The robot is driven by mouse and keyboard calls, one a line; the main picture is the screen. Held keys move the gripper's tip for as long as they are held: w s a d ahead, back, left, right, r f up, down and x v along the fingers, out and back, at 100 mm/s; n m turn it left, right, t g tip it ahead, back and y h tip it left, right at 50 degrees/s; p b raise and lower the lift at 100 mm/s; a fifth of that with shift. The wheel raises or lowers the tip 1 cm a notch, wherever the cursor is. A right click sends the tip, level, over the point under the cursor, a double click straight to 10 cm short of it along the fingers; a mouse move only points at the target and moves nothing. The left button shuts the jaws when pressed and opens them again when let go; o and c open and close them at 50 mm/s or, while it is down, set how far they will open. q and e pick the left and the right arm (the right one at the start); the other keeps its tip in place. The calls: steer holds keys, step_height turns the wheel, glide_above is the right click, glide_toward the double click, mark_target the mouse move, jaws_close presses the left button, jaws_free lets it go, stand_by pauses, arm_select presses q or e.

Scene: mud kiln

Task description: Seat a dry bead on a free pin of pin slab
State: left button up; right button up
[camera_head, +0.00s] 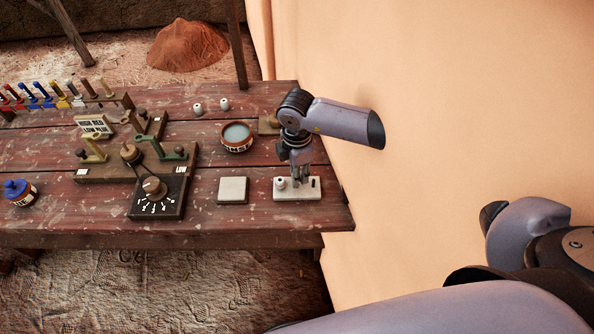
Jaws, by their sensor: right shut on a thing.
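The pin slab (288,195) is a pale rectangular block near the right front corner of the table. A white bead (281,183) sits at its left end, and a dark upright pin (314,182) stands bare at its right end. My right gripper (299,181) points straight down over the middle of the slab, between these two. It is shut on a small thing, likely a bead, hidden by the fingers. I cannot tell whether that thing touches the slab. Two more white beads (197,108) stand apart at the back of the table. My left gripper is out of view.
A round bowl (237,144) of greyish liquid stands behind a square pale tile (233,190). A dial box (157,197) and a wooden fixture fill the middle. A rack of coloured tools stands at back left, a blue-lidded jar (20,192) at left. A wall borders the right.

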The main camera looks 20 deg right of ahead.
steer(key=shift+f+b, duration=0.95)
steer(key=shift+f, duration=0.6)
stand_by(1.3)
steer(key=o, duration=0.9)
steer(key=shift+o, duration=0.2)
steer(key=shift+r, duration=0.15)
steer(key=shift+r+p, duration=3)
steer(key=shift+r, duration=0.7)
steer(key=shift+f, duration=0.1)
